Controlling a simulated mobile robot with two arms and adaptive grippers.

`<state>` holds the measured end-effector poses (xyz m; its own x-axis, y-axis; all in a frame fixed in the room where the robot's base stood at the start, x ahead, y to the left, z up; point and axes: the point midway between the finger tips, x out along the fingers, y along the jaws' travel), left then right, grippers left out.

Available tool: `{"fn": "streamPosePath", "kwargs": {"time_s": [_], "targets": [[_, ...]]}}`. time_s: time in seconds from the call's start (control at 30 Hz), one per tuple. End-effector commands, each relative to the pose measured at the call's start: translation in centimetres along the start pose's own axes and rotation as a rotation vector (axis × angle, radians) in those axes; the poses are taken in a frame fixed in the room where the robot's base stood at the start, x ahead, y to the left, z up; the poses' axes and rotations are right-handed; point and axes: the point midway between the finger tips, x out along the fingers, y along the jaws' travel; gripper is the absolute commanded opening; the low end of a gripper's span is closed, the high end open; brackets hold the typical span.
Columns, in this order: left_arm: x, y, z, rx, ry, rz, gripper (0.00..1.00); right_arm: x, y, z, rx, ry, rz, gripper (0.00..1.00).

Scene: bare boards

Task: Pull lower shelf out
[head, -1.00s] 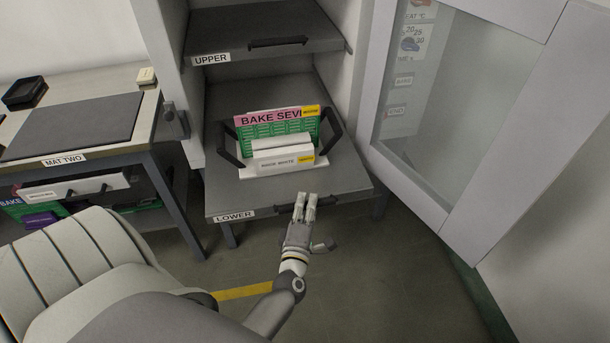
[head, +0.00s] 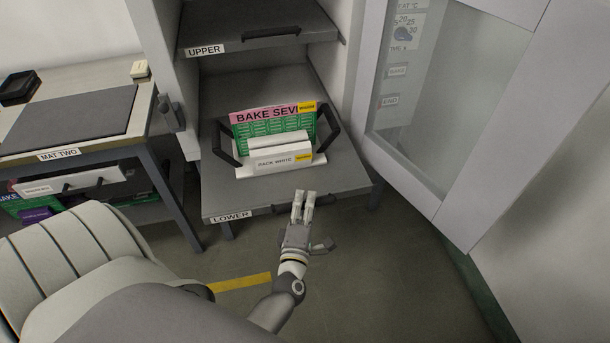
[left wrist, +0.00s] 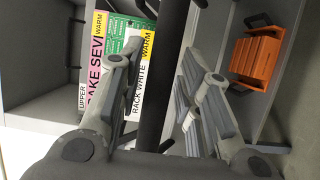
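The lower shelf (head: 338,176) is a grey board labelled LOWER, partly out of the cabinet. A dark handle (head: 278,210) runs along its front edge; it shows as a black bar (left wrist: 164,75) in the left wrist view. The finger contact is partly hidden. A white rack (head: 282,160) with dark side handles stands on the shelf, holding a green and pink BAKE SEVEN card (head: 275,122). My right gripper is not in view.
The upper shelf (head: 255,22) is above. An open cabinet door (head: 455,130) stands to the right. A bench with a dark mat (head: 65,122) is to the left. In the left wrist view an orange box (left wrist: 258,55) sits below the lower shelf. Floor ahead of the shelf is clear.

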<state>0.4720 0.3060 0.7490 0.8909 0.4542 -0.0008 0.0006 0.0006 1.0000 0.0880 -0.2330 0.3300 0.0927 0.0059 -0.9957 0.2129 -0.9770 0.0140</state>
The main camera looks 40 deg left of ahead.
Motion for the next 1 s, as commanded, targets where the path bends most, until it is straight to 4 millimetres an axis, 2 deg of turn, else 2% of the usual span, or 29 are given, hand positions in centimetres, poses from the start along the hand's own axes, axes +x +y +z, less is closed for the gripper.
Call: {"fn": "streamPosePath", "kwargs": {"time_s": [0.37, 0.8, 1.0], "targets": [[-0.3, 0.0, 0.0, 0.000, 0.000, 0.000, 0.41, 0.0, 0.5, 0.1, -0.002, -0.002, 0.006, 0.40], [-6.6, -0.1, 0.0, 0.000, 0.000, -0.002, 0.41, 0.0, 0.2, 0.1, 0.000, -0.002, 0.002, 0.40], [-7.5, 0.0, 0.0, 0.000, 0.000, 0.001, 0.41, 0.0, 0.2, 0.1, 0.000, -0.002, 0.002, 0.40]]}}
